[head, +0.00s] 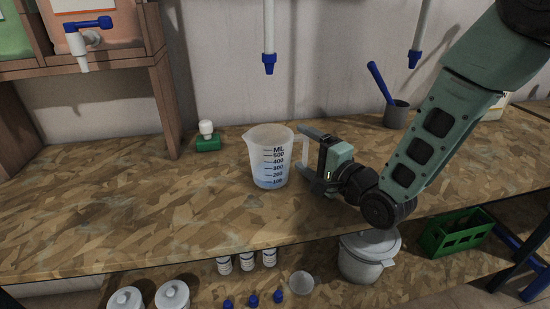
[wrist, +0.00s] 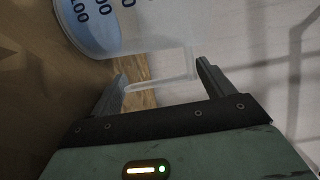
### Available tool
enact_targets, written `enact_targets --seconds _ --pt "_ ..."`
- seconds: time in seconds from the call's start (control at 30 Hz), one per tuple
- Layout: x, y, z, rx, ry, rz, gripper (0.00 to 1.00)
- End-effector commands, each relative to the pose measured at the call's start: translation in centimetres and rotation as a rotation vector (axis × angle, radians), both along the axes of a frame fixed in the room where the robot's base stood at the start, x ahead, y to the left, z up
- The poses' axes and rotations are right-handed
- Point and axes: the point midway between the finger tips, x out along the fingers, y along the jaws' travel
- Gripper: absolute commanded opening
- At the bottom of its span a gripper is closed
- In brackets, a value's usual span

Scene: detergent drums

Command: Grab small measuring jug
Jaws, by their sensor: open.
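A clear measuring jug (head: 267,158) with blue ML marks stands upright on the wooden worktop, some bluish content near its bottom. Its handle points right, towards my gripper (head: 302,150). My gripper is open, just right of the jug, with one finger to each side of the handle. In the wrist view the jug (wrist: 140,25) fills the top, and its handle (wrist: 160,86) lies between the two open fingers of my gripper (wrist: 161,70). I see no finger clearly touching the handle.
A green bottle with a white cap (head: 207,137) stands behind left. A grey pot with a blue handle (head: 396,114) is at the back right. Blue-tipped pipes (head: 269,62) hang above. A lower shelf holds bottles, a white bucket (head: 366,259) and a green crate (head: 458,235). The worktop's left is clear.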

Motion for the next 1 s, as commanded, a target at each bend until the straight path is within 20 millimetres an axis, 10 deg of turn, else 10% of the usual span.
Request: enact_targets --seconds 0.4,0.57,1.0 --pt "1.49 1.35 -0.04 -0.001 0.001 0.001 0.81" --pt "1.47 1.34 -0.04 -0.001 0.001 0.001 0.43" --pt "1.49 1.34 0.35 0.001 -0.001 0.001 0.43"
